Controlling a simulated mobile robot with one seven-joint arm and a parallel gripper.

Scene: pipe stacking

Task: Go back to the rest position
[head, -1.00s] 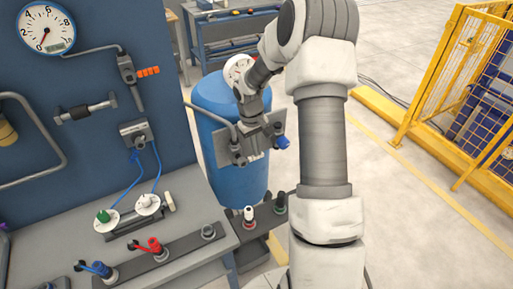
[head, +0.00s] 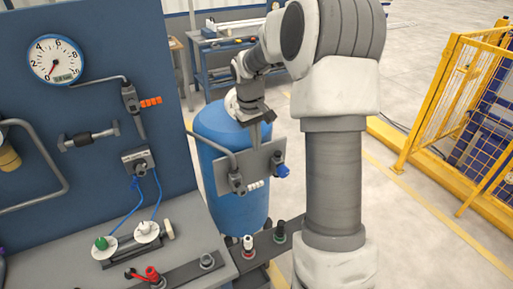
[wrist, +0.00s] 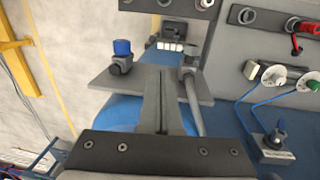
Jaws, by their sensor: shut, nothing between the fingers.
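My gripper (head: 257,133) is in front of the blue tank, above a grey metal plate that carries fittings. In the wrist view my gripper (wrist: 163,80) shows its two fingers together, with nothing between them. The grey plate (head: 259,162) has a pipe fitting on its left, a white ribbed piece (head: 255,185) low in the middle and a blue-capped fitting (head: 282,170) on its right. The blue-capped fitting also shows in the wrist view (wrist: 122,50). My upper arm hides part of the floor behind it.
A blue tank (head: 232,200) stands behind the plate. A blue panel with a gauge (head: 57,60) and a bench holding several fittings are at left. A yellow fence (head: 455,100) stands at right. Open floor (head: 410,40) lies between them.

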